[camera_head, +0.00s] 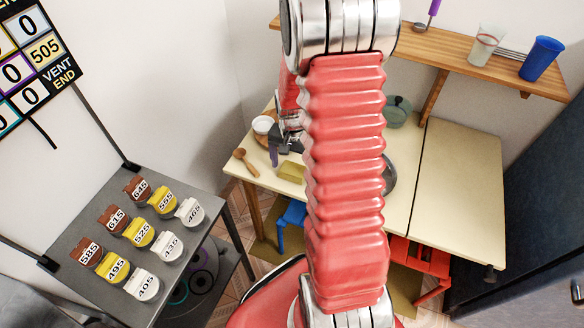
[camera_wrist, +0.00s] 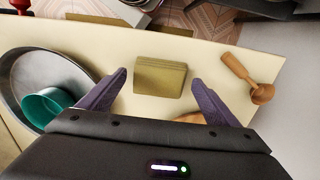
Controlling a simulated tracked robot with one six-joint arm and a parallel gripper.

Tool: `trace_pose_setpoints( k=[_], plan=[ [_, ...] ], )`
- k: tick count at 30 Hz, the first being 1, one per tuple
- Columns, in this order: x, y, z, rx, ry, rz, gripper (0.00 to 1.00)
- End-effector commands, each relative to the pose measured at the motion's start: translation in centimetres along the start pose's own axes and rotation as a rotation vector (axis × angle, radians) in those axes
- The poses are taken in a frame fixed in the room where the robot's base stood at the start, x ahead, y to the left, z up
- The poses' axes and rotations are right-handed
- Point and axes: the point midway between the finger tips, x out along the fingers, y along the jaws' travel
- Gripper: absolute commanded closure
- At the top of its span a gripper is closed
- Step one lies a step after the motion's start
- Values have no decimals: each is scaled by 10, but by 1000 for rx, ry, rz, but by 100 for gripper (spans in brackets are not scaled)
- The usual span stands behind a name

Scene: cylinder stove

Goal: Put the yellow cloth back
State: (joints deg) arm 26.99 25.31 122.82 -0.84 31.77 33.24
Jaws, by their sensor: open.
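The yellow cloth (camera_wrist: 160,77) is a folded, flat, olive-yellow rectangle lying on the cream table. It lies near the table edge that runs across the top of the wrist view. It also shows in the head view (camera_head: 291,172), left of my red arm. My gripper (camera_wrist: 158,83) is open, with its two purple fingers apart on either side of the cloth in the wrist view. I cannot tell how high the fingers are above the table. In the head view my arm hides part of the table, and my gripper (camera_head: 284,150) shows just behind the cloth.
A wooden spoon (camera_wrist: 247,78) lies right of the cloth. A grey pan (camera_wrist: 50,70) with a teal cup (camera_wrist: 46,104) is at left. A wall shelf (camera_head: 465,54) holds cups above the table (camera_head: 462,190). A grey stand (camera_head: 75,277) with numbered cylinders stands at left.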

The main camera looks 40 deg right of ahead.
Motion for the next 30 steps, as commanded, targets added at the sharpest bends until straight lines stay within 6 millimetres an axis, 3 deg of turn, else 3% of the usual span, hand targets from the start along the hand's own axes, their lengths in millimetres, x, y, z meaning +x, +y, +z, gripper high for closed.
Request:
trace_pose_setpoints(
  k=[21,30],
  plan=[
    [-102,0,0,-1,2,-1,16],
    [-114,0,0,-1,0,0,16]
  ],
)
